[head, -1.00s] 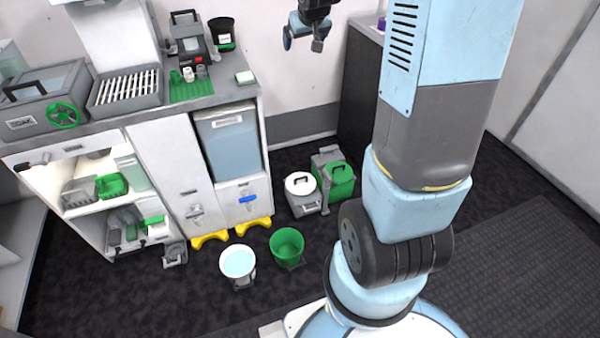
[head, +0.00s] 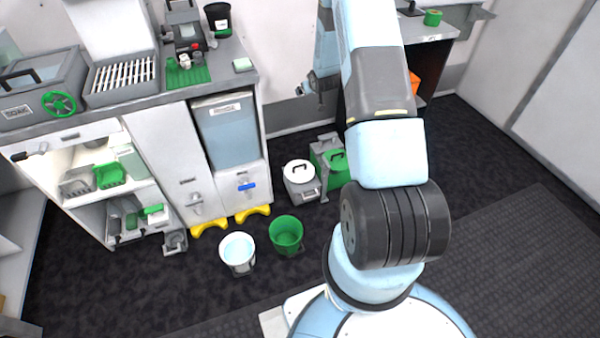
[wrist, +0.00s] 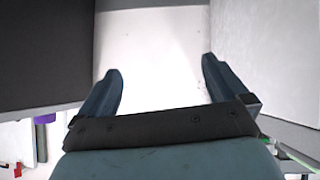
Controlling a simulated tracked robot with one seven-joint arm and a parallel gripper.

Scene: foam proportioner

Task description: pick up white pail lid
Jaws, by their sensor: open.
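A white round lid (head: 298,171) with a dark handle lies on top of a grey box-like container on the floor, right of the counter. A white pail (head: 238,252) with a pale blue inside stands open on the floor in front. My gripper (head: 312,88) is in the air near the back wall, above and behind the lid and apart from it; my arm partly hides it. In the wrist view my gripper (wrist: 160,85) has two dark blue fingers spread wide with nothing between them. No lid shows in the wrist view.
A green pail (head: 286,234) stands beside the white pail. A green container (head: 328,160) stands right beside the grey one. The counter (head: 130,110) is at left, with yellow feet (head: 252,213) below it. A dark cabinet stands behind my arm.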

